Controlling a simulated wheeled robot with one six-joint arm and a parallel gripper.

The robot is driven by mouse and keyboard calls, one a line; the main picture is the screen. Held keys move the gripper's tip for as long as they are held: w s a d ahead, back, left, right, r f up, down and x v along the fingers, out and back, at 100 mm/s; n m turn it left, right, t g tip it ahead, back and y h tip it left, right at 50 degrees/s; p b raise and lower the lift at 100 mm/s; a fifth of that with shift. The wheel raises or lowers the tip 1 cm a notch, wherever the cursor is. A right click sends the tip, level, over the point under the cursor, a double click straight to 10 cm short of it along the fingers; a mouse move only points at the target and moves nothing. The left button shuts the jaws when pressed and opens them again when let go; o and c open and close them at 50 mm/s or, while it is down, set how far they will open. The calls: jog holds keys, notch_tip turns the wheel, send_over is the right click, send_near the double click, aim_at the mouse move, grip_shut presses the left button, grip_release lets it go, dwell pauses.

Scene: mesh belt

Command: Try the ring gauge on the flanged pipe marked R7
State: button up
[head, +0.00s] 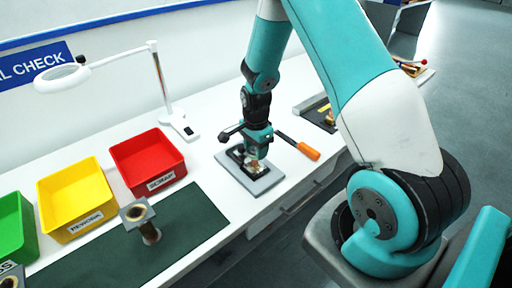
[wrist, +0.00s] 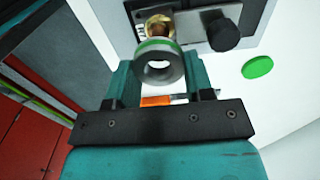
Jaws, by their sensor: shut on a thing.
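My gripper (wrist: 158,80) is shut on the ring gauge (wrist: 158,68), a dark grey ring with a green band and an open bore. In the wrist view a brass pipe end (wrist: 160,27) shows just beyond the ring. I cannot tell whether they touch; the ring is not seen around the pipe. In the head view my gripper (head: 258,142) is low over the grey fixture plate (head: 262,184), with the brass pipe (head: 258,167) just below it. A label beside the pipe is partly hidden, so R7 cannot be read.
An orange handle (head: 307,151) sticks out right of my gripper. Another flanged pipe (head: 150,234) stands on the dark green mat (head: 195,215). Red (head: 148,160), yellow (head: 75,198) and green (head: 12,225) bins line the left. A magnifier lamp (head: 165,90) stands behind.

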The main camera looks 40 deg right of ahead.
jog(key=shift+f+b, duration=1.15)
jog(key=shift+f, duration=0.45)
jog(key=shift+r, duration=0.3)
dwell(0.4)
jog(key=shift+r+p, duration=1.35)
jog(key=shift+r, duration=0.15)
jog(key=shift+r+p, duration=2.2)
jog(key=shift+r, duration=0.8)
